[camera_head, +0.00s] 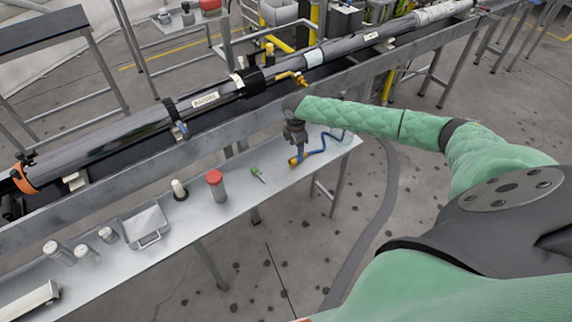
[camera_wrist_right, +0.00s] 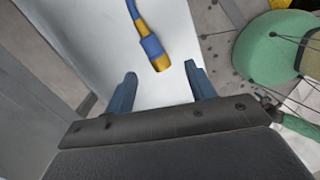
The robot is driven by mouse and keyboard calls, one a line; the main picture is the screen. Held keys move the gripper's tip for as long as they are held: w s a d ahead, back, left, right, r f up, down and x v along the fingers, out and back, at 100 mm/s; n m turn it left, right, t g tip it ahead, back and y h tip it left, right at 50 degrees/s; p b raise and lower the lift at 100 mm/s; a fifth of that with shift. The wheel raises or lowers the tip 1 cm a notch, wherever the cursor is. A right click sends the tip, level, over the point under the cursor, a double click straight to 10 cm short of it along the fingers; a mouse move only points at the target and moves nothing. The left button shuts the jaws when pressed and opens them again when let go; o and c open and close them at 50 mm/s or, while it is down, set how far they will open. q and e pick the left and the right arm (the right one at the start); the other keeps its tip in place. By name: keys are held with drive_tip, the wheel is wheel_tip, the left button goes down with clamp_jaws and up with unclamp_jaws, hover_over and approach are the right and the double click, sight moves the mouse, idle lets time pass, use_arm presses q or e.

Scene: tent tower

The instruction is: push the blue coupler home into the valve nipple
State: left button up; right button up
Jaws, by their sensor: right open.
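The blue coupler (camera_head: 295,161) with a brass end lies on the metal bench, on the end of a curled blue hose. In the right wrist view the coupler (camera_wrist_right: 153,49) points its brass end toward the gap between my fingertips. My right gripper (camera_head: 298,151) is above the bench beside the coupler; in the wrist view the gripper (camera_wrist_right: 160,73) is open, with nothing clamped. A brass valve (camera_head: 291,77), where the nipple appears to be, sticks out from the black pipe above and behind the bench. The nipple's tip is too small to make out. My left gripper is not in view.

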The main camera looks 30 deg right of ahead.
sight(293, 159)
drive_tip(key=shift+a+f+n+y, duration=0.1)
drive_tip(key=shift+a+n+y, duration=0.25)
drive_tip(key=shift+n, duration=0.45)
drive_tip(key=shift+w+f+n, duration=0.1)
drive_tip(key=shift+w+n, duration=0.15)
drive_tip(key=shift+n, duration=0.35)
drive_tip(key=shift+s+a+f, duration=0.1)
drive_tip(key=shift+f, duration=0.1)
wheel_tip(293, 159, down, 2)
drive_tip(key=shift+f+p, duration=0.1)
drive_tip(key=shift+p, duration=0.6)
drive_tip(key=f+p, duration=0.3)
drive_tip(key=f, duration=0.1)
drive_tip(key=shift+a+f, duration=0.15)
drive_tip(key=shift+a, duration=0.05)
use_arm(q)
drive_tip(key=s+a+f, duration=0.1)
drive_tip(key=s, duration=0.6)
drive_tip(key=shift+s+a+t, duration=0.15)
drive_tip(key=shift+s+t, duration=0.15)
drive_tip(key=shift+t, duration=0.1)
use_arm(e)
drive_tip(key=shift+f, duration=0.4)
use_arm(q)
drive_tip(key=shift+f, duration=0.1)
use_arm(e)
drive_tip(key=c, duration=1.1)
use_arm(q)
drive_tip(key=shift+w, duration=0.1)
